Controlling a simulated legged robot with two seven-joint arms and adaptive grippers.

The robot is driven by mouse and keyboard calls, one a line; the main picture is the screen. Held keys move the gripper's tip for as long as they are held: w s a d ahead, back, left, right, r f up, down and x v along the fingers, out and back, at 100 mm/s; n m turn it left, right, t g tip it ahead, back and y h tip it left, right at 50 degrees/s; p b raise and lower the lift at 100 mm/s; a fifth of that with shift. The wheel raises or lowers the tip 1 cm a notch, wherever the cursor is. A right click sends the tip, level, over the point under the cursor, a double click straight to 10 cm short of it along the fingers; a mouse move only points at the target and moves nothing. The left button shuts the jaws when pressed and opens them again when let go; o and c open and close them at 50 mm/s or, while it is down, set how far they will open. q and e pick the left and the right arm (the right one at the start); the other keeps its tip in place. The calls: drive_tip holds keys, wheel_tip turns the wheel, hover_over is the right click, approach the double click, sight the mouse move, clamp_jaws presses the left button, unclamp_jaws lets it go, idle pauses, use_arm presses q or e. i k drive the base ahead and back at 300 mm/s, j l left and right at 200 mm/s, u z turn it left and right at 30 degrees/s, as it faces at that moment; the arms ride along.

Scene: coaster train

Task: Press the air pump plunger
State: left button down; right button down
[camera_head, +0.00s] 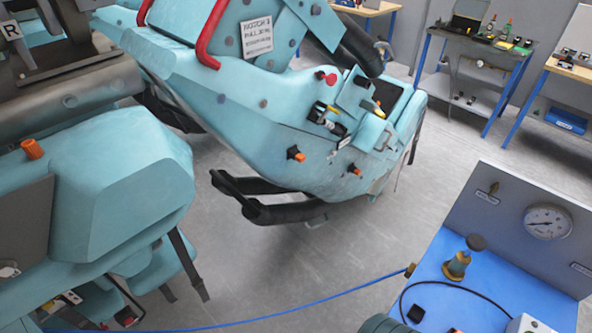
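A blue bench unit (425,270) with a grey back panel stands at the lower right. On its blue top is a brass fitting with a dark round knob (476,242), which looks like the air pump plunger. The knob stands up above its brass base (457,265). A round pressure gauge (548,222) is on the back panel; its reading is too small to tell. Neither of my grippers shows in this view, and nothing touches the knob.
Light-blue coaster train cars (255,115) fill the left and middle. A blue hose (290,317) runs from the bench unit to the lower left. A dark cylindrical thing (385,324) is cut off at the bottom edge. Workbenches (470,55) stand behind. Grey floor between is clear.

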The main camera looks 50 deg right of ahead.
sight(475, 242)
drive_tip(key=j+z, duration=0.1)
drive_tip(key=z, duration=2.4)
